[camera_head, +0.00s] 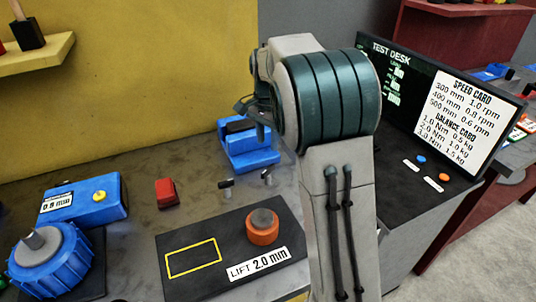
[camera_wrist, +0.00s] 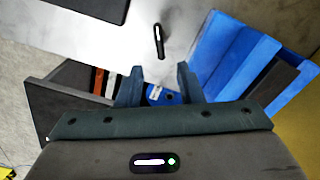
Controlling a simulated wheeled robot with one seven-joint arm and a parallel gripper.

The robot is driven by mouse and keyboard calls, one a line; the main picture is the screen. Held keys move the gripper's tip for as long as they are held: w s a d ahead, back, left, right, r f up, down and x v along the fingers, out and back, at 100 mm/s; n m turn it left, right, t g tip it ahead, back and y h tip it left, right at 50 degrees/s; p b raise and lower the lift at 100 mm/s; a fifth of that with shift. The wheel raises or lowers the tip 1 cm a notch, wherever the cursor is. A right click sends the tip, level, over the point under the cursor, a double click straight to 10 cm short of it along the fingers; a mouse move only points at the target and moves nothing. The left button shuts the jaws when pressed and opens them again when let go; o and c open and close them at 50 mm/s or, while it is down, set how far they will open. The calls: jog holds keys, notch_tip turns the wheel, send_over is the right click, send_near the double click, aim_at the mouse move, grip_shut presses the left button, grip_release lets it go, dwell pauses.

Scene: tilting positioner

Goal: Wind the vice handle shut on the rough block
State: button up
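The vice (camera_head: 250,157) is a blue block with jaws on the grey bench, behind the black lift plate. The dark rough block (camera_head: 240,126) sits at its top. In the wrist view the blue vice (camera_wrist: 232,55) fills the right side, with the dark block (camera_wrist: 275,82) in it. A small black handle with a pale stripe (camera_wrist: 159,41) stands beyond my fingertips; I cannot tell whether it belongs to the vice. My gripper (camera_wrist: 159,72) has its two fingers apart with nothing clearly held. In the head view my arm hides most of the gripper.
The black lift plate (camera_head: 180,285) carries an orange knob (camera_head: 262,230). A red block (camera_head: 166,192), a blue boxed gauge (camera_head: 83,198) and a large blue knob (camera_head: 52,262) stand left. The test desk screen (camera_head: 400,85) is right. A yellow wall (camera_head: 150,100) rises behind.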

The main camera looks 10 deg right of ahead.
aim_at(268, 168)
jog(key=shift+r, duration=1.8)
jog(key=shift+r, duration=0.1)
jog(key=shift+n, duration=0.3)
notch_tip(268, 168, down, 14)
jog(key=p, duration=0.7)
jog(key=shift+p, duration=0.3)
jog(key=shift+c, duration=0.3)
grip_shut()
